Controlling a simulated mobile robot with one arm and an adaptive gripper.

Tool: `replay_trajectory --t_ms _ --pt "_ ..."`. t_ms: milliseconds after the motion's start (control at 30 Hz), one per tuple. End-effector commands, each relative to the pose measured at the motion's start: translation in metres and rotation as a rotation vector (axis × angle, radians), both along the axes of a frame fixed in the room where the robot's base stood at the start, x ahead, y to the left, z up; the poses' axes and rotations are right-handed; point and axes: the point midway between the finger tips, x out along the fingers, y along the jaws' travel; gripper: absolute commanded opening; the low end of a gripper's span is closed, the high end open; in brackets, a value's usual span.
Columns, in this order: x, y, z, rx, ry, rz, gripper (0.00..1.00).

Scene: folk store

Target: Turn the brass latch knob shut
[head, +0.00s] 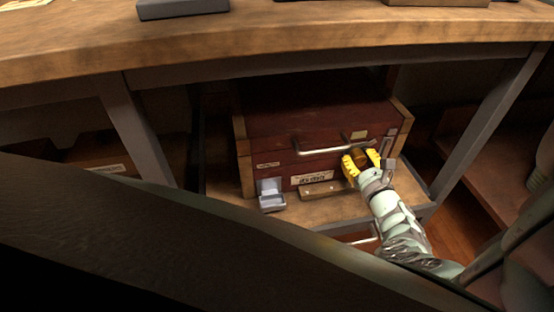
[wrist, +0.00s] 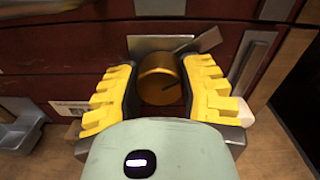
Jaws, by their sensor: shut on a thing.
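The brass latch knob (wrist: 160,79) is a round gold-brown cylinder on the front of a dark red wooden chest (head: 310,115). In the wrist view it sits between the two yellow ribbed fingers of my gripper (wrist: 161,92), which are shut on it from both sides. A flat grey metal bar (wrist: 201,42) slants up to the right from the knob, over a pale plate behind it. In the head view my gripper (head: 361,161) covers part of the knob at the right of the chest's front.
A metal handle (head: 322,152) runs along the chest front, left of my gripper. A small open grey box (head: 271,196) stands at the chest's lower left. The wooden tabletop (head: 300,45) hangs above, with a metal leg (head: 485,120) to the right.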

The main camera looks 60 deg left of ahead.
Motion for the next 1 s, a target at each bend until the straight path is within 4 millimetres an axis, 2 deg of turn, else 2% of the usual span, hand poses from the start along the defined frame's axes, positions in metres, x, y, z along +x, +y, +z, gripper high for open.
replay_trajectory --t_ms 600,1000 --pt "-0.0017 0.0013 -0.0021 -0.217 -0.540 -0.001 0.04" --pt "-0.0032 0.0024 -0.0009 -0.322 -0.801 0.004 0.04"
